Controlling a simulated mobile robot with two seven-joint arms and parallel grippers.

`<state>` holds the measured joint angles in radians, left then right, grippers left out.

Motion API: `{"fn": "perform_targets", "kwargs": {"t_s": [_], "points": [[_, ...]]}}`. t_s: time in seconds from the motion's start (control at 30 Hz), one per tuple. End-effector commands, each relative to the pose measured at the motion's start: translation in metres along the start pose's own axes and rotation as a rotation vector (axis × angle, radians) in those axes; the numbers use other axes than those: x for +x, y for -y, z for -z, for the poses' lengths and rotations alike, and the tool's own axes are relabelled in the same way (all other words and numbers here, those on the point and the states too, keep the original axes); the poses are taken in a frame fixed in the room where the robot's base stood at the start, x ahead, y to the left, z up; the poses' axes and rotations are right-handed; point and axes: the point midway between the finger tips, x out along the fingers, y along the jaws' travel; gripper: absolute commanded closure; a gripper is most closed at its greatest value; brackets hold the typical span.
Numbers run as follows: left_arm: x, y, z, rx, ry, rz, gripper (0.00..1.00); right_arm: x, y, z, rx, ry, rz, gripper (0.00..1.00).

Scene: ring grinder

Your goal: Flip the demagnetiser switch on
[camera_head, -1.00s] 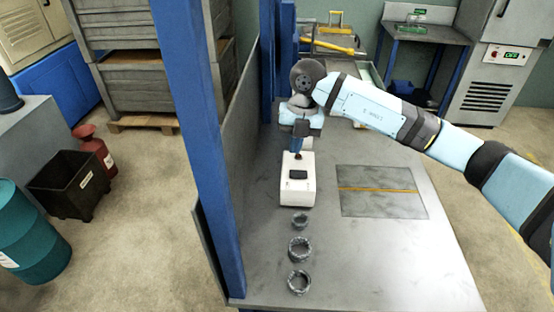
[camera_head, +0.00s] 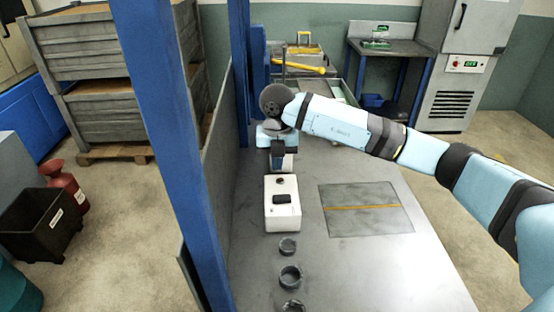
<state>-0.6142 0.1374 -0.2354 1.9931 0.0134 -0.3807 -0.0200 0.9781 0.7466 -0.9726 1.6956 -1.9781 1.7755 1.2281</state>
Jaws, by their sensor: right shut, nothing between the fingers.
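The demagnetiser appears to be the white box (camera_head: 282,216) on the grey bench. Its top has a black rectangular piece (camera_head: 281,199) and, nearer the far end, a small dark round part (camera_head: 280,181). I cannot tell which of these is the switch, or its position. My right gripper (camera_head: 282,171) points down at the far end of the box, just beyond the round part. Its fingers are shut and empty. It looks apart from the box's top, but the gap is hard to judge. My left gripper is out of view.
Several dark rings (camera_head: 290,276) stand in a row on the bench in front of the box. A flat grey plate (camera_head: 366,222) with a yellow line lies to the right. A blue post (camera_head: 180,150) and a panel border the bench's left side. The right front is clear.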

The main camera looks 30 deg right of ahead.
Motion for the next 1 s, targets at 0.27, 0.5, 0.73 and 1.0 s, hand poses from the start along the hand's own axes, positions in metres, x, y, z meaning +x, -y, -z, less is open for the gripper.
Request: {"fn": "perform_targets", "kwargs": {"t_s": [0.27, 0.5, 0.73, 1.0], "points": [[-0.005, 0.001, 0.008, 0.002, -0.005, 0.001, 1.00, 0.061, 0.000, 0.001, 0.000, -0.004, 0.002, 1.00], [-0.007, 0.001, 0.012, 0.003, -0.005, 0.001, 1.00, 0.095, 0.000, 0.001, -0.001, -0.002, 0.001, 1.00], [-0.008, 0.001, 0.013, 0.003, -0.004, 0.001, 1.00, 0.105, 0.000, 0.001, -0.001, 0.000, 0.000, 1.00], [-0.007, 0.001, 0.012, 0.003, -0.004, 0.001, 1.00, 0.105, 0.000, 0.000, -0.002, 0.000, 0.000, 1.00]]}}
